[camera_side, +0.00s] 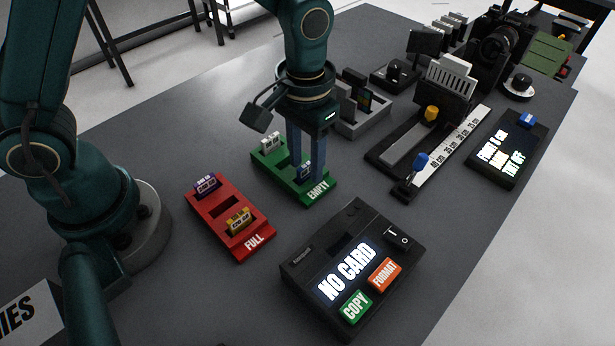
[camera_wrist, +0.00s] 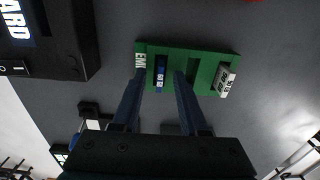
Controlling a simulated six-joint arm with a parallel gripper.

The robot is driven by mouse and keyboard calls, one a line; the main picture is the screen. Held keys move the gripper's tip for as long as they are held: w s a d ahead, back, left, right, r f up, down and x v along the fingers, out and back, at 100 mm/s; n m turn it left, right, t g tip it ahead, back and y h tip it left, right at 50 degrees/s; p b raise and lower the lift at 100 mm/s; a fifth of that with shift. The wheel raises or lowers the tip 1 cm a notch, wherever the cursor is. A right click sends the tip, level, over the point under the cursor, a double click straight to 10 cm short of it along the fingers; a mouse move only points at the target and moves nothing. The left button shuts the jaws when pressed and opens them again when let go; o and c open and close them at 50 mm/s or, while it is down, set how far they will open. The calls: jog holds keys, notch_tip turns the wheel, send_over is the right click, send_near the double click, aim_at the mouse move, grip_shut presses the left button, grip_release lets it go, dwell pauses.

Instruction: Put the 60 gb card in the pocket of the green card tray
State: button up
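The green card tray (camera_side: 262,159), marked EMPTY, lies flat beyond the red tray; it also shows in the wrist view (camera_wrist: 205,62). A blue card (camera_side: 303,172) stands upright at its EMPTY end and shows in the wrist view (camera_wrist: 160,76). A white card (camera_side: 270,141) stands at the tray's other end, with a dark open pocket (camera_wrist: 193,70) between them. My gripper (camera_side: 306,178) is low over the tray. Its fingers are apart on either side of the blue card, with gaps visible in the wrist view (camera_wrist: 159,84).
The red FULL tray (camera_side: 224,191) holds a purple card (camera_side: 205,185) and a yellow card (camera_side: 238,220). A black reader (camera_side: 320,260) showing NO CARD stands close by in front. A grey holder (camera_side: 366,122) and a slider rig (camera_side: 395,165) stand to the right.

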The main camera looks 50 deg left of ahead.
aim_at(306, 164)
jog(key=shift+r, duration=2.6)
jog(key=s+a+r+n+t, duration=0.1)
jog(key=s+a+r+t, duration=0.3)
jog(key=r, duration=0.5)
jog(key=s+a+f+m+t, duration=0.1)
jog(key=s+a, duration=0.3)
jog(key=s, duration=0.2)
jog(key=shift+s+a+f+t, duration=0.25)
jog(key=shift+s+f+t, duration=0.05)
jog(key=shift+s+f, duration=0.1)
